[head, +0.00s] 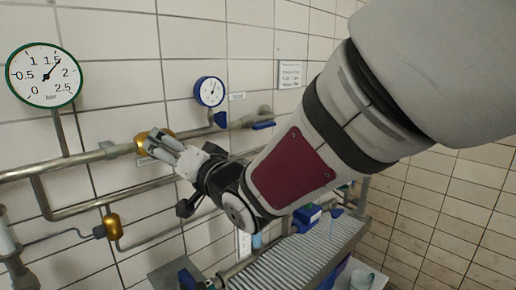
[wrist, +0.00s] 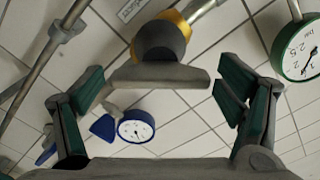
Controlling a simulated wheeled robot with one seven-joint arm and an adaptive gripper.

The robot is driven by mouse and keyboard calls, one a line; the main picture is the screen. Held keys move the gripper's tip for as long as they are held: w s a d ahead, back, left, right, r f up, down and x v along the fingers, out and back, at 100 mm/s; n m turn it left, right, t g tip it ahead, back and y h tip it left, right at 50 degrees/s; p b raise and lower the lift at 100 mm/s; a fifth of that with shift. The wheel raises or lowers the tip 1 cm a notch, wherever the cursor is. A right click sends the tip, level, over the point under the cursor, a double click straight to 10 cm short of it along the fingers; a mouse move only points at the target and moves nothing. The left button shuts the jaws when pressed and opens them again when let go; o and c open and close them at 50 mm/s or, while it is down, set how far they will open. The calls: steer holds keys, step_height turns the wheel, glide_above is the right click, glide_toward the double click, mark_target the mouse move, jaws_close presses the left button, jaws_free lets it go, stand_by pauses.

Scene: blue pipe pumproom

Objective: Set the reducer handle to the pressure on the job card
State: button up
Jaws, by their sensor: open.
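The reducer has a brass body (head: 142,146) on the upper pipe. In the wrist view its brass body (wrist: 160,25) ends in a dark round hub with a grey bar handle (wrist: 158,75) across it. My gripper (head: 167,150) is at the reducer and partly hides it. In the wrist view my gripper (wrist: 163,98) is open, with one green-padded finger at each side of the handle and gaps between. A green-rimmed bar gauge (head: 45,75) reads a little above 1.5. A white card (head: 290,74) hangs on the wall; its text is too small to read.
A blue-rimmed gauge (head: 209,91) is on the wall right of the reducer, with a blue-handled valve (head: 263,125) beyond. A lower pipe carries a brass fitting (head: 113,226). A ribbed bench (head: 290,255) stands below. The tiled wall is close behind the pipes.

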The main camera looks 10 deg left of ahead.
steer(key=c, duration=1.2)
steer(key=shift+o, duration=0.2)
steer(key=b, duration=0.1)
steer(key=m+b, duration=0.1)
steer(key=b, duration=0.1)
steer(key=shift+w+f+m, duration=0.15)
steer(key=shift+w+m, duration=0.05)
steer(key=shift+m, duration=0.1)
steer(key=m+b, duration=0.1)
steer(key=b, duration=0.1)
steer(key=shift+s+m+b, duration=0.1)
steer(key=shift+m+b, duration=0.2)
steer(key=shift+m, duration=0.1)
steer(key=o, duration=1.2)
steer(key=shift+c, duration=0.2)
steer(key=shift+s, duration=0.1)
